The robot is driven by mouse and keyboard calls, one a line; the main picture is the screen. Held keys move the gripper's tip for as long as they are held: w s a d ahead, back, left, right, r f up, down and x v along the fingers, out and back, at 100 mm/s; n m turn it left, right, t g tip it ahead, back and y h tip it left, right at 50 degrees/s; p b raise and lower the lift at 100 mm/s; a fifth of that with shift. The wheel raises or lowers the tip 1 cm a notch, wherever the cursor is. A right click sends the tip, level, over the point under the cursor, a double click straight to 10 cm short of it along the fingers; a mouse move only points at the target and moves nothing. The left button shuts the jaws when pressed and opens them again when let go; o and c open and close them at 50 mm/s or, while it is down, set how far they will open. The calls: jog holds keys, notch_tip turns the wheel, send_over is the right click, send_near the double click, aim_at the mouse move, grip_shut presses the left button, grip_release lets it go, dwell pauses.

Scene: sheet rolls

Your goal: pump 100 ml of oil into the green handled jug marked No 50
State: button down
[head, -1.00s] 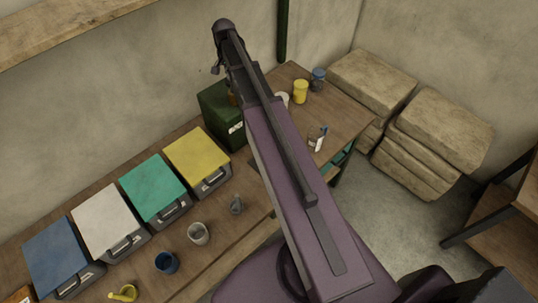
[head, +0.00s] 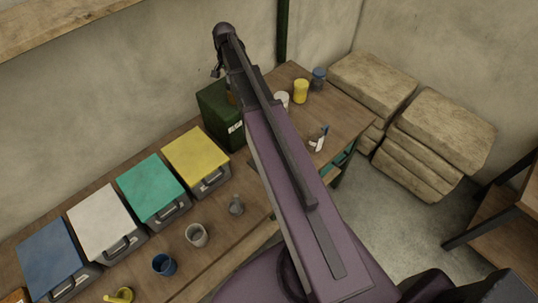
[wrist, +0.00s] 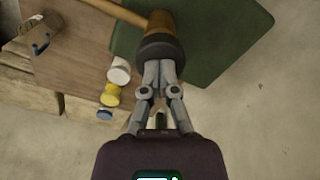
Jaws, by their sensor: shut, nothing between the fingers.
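A dark green tank (head: 217,112) with a white label stands at the back of the bench, partly behind my arm. In the wrist view its green top (wrist: 225,45) carries a brass pump (wrist: 162,22) with a pipe running left and a black knob (wrist: 158,48) on top. My gripper (wrist: 160,68) is shut and empty, its fingertips right at the knob; I cannot tell whether they touch it. In the head view my gripper (head: 217,70) is above the tank, small and dark. No jug with a green handle or No 50 mark can be made out.
Bins with blue, white, green (head: 152,187) and yellow lids line the bench. Grey, pale (head: 196,236), blue (head: 164,264) and yellow vessels stand before them. White, yellow (head: 301,91) and blue containers stand on the far table. Stacked sacks (head: 420,140) lie at right.

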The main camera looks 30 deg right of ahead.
jog(key=shift+f, duration=0.25)
jog(key=shift+r, duration=0.15)
jog(key=shift+r+p, duration=2.95)
jog(key=shift+p, duration=0.05)
jog(key=shift+f+b, duration=3.1)
jog(key=shift+r, duration=0.2)
jog(key=shift+r+p, duration=2.9)
jog(key=shift+p, duration=0.2)
